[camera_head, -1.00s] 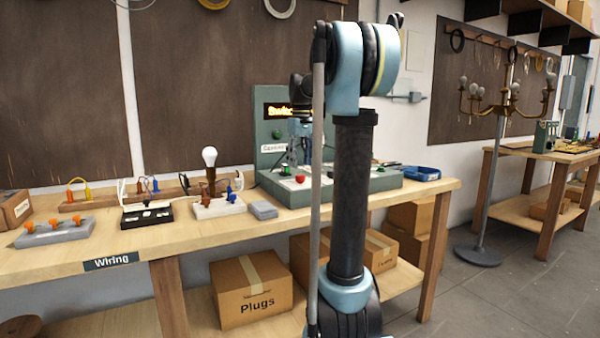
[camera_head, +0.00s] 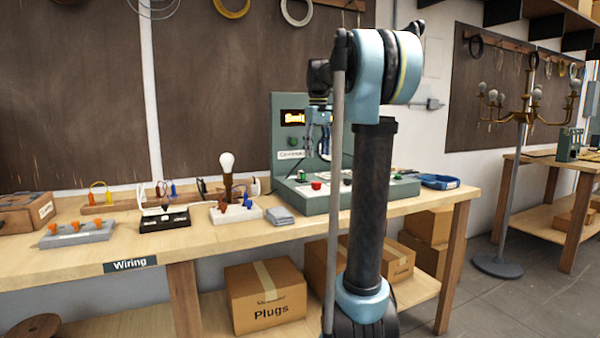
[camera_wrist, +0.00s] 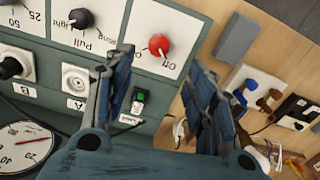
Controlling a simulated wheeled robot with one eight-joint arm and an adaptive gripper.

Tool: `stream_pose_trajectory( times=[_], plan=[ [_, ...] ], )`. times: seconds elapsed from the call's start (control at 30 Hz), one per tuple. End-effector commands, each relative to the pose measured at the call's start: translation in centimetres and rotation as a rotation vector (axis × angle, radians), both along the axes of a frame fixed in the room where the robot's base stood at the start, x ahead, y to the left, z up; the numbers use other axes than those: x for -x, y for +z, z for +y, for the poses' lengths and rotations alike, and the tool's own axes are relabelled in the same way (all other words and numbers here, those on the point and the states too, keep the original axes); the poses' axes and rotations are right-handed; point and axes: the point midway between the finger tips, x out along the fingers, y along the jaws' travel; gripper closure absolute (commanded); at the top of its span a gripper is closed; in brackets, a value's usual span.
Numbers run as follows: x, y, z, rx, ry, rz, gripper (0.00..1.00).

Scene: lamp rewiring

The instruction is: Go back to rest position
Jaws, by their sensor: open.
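My gripper (camera_wrist: 160,100) is open and empty in the wrist view, its two blue fingers spread over the edge of the green test console. In the head view my arm stands in front of the bench and hides part of the console (camera_head: 283,110). The console's front panel (camera_wrist: 150,112) shows in the wrist view with a red knob (camera_wrist: 159,44), a black knob (camera_wrist: 82,18), a round socket marked A (camera_wrist: 75,80) and a small green-lit switch (camera_wrist: 140,96). No object is between the fingers.
The workbench (camera_head: 225,240) holds a lamp bulb (camera_head: 226,163) on a white base, a black block (camera_head: 165,222), a grey block with orange connectors (camera_head: 77,235) and a blue tray (camera_head: 438,181). A Plugs box (camera_head: 265,298) sits below. A brass floor lamp (camera_head: 522,125) stands right.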

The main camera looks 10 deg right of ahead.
Motion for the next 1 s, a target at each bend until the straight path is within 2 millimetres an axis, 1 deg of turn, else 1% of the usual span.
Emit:
stream_pose_trajectory(
  times=[0.17,0.3,0.47,0.6,0.77,0.97,1.0],
  plan=[
    [3.6,-1.9,0.1,0.000,-0.036,-0.017,0.49],
    [7.4,-4.3,0.2,0.000,-0.078,-0.036,0.49],
    [11.6,-7.5,0.2,-0.003,-0.125,-0.060,0.49],
    [15.3,-10.6,0.3,-0.006,-0.168,-0.079,0.49],
    [19.5,-14.6,0.3,-0.010,-0.215,-0.100,0.49],
    [24.4,-20.1,0.4,-0.017,-0.274,-0.128,0.49],
    [25.4,-21.3,0.4,-0.018,-0.287,-0.133,0.49]
  ],
)
